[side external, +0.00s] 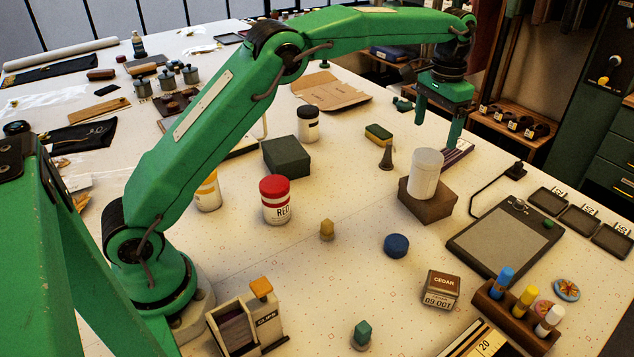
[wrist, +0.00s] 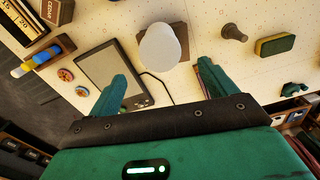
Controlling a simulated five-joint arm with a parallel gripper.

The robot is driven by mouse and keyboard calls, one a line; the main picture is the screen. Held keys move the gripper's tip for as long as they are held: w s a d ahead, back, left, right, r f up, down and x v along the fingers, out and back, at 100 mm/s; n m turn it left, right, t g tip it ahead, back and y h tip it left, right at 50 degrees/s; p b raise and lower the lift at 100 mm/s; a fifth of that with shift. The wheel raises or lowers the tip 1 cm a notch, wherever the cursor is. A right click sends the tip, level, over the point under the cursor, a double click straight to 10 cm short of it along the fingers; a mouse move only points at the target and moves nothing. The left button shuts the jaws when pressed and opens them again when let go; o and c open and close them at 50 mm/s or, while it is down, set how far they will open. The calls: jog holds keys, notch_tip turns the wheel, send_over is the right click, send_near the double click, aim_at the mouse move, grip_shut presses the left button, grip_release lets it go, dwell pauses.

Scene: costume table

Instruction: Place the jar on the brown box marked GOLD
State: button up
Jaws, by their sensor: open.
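A plain white jar (side external: 425,172) stands upright on a brown box (side external: 428,208) at the right of the side external view. In the wrist view the white jar (wrist: 160,48) covers much of the brown box (wrist: 180,42). No GOLD mark is readable on the box from here. My gripper (side external: 438,122) is open and empty, above and behind the jar. In the wrist view the fingers of my gripper (wrist: 161,76) are spread apart, with the jar beyond their tips and not between them.
A red-lidded jar (side external: 276,200), a yellow-marked jar (side external: 208,192) and a black-lidded jar (side external: 308,124) stand further left, near a dark green box (side external: 287,155). A grey tablet (side external: 502,240) lies right of the brown box. A dark cone-like piece (side external: 386,158) stands behind it.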

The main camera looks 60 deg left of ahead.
dwell(0.4)
jog(key=s+a+r+t, duration=0.1)
jog(key=s+a+r, duration=0.1)
jog(key=s+r, duration=0.5)
jog(key=s+a+r+t, duration=0.2)
jog(key=s+a+r, duration=0.1)
jog(key=s, duration=0.8)
jog(key=s+a+f+n+t, duration=0.1)
jog(key=s+f, duration=0.2)
jog(key=s, duration=0.6)
jog(key=s+a+f+t, duration=0.1)
jog(key=s+f, duration=0.3)
jog(key=s, duration=0.5)
jog(key=shift+s+a+n+t, duration=0.25)
jog(key=shift+s+n+t, duration=0.05)
jog(key=shift+s+n, duration=0.1)
